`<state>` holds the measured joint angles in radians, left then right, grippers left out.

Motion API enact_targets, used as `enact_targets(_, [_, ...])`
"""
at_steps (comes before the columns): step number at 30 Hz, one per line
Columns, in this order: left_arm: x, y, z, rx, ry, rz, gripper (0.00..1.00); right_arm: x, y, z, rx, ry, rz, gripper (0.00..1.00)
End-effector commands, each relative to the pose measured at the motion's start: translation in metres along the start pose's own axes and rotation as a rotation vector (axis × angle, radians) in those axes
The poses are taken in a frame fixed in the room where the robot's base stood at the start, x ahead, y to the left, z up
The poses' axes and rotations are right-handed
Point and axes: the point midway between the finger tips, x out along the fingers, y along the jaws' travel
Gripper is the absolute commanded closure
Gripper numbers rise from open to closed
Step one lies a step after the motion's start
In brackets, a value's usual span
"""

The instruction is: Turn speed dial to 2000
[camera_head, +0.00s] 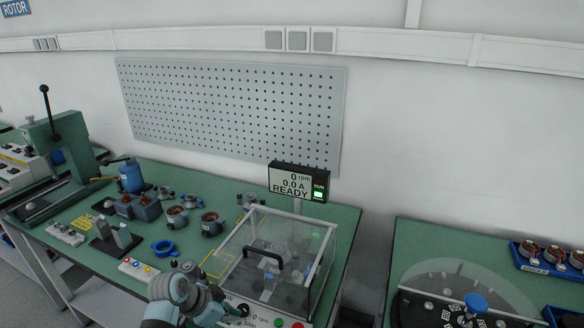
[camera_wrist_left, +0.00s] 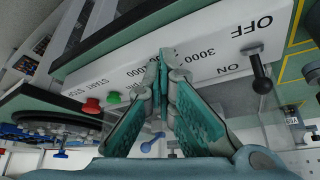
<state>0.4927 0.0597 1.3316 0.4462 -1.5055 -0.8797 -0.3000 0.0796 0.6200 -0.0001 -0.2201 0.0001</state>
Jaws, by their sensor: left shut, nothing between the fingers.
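The test station's white control panel (camera_wrist_left: 210,52) fills the upper wrist view. It carries printed numbers, of which 3000 is readable, and START, STOP, ON and OFF labels. My left gripper (camera_wrist_left: 165,58) is shut and empty, its fingertips together over the number marks. The speed dial is not clearly visible there; the fingers cover that area, and I cannot tell whether they touch it. In the head view my left gripper (camera_head: 217,308) is at the panel's left end, near a small black knob (camera_head: 243,309). The display (camera_head: 298,182) reads 0 rpm, 0.0 A, READY. My right gripper is not in view.
A black lever (camera_wrist_left: 259,75) stands between ON and OFF. A green button (camera_wrist_left: 112,97) and a red button (camera_wrist_left: 92,105) sit along the panel. A clear cover with a black handle (camera_head: 264,258) stands behind the panel. A second bench (camera_head: 420,240) is at right.

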Motion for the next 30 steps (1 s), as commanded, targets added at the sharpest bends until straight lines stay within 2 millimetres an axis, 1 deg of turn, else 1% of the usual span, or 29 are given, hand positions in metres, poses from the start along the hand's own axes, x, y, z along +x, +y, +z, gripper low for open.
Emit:
enact_targets(20, [0.0003, -0.0009, -0.003, -0.001, -0.001, 0.002, 1.0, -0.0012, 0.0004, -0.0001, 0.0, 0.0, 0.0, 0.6])
enact_targets(30, [-0.0019, -0.0053, -0.0018, -0.002, -0.003, 0.002, 1.0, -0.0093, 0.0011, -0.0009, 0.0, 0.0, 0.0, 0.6])
